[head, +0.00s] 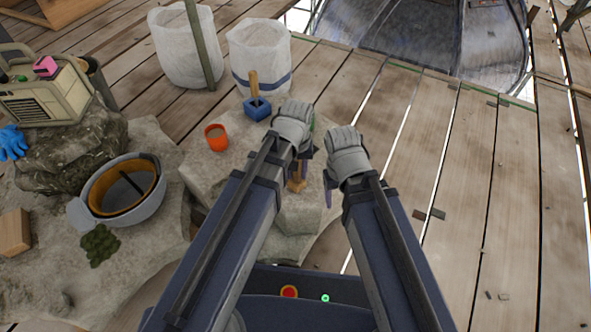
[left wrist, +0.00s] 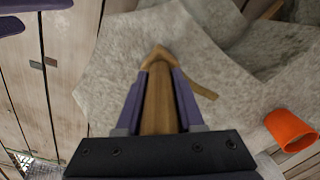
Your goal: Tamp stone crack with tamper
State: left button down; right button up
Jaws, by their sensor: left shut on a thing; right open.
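My left gripper (head: 303,166) is shut on a wooden tamper (head: 297,184), held over the pale stone block (head: 225,178). I cannot tell whether the tip touches. A tan strip (left wrist: 203,90), perhaps the filled crack, runs beside the tip on the stone. My right gripper (head: 328,186) is open and apparently empty, just right of the block; its purple fingers also show at the left wrist view's top left (left wrist: 30,8).
An orange cup (head: 216,138) and a blue block with a wooden handle (head: 257,107) stand on the stone's far side. A grey bucket (head: 139,205), green moss (head: 100,243) and a wooden block (head: 14,232) are left. White sacks (head: 185,50) stand behind. Planks at right are mostly clear.

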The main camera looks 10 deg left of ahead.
pick_arm(q)
jog(key=shift+r, duration=0.1)
dwell(0.3)
notch_tip(320, 180, up, 7)
jog(key=p, duration=0.7)
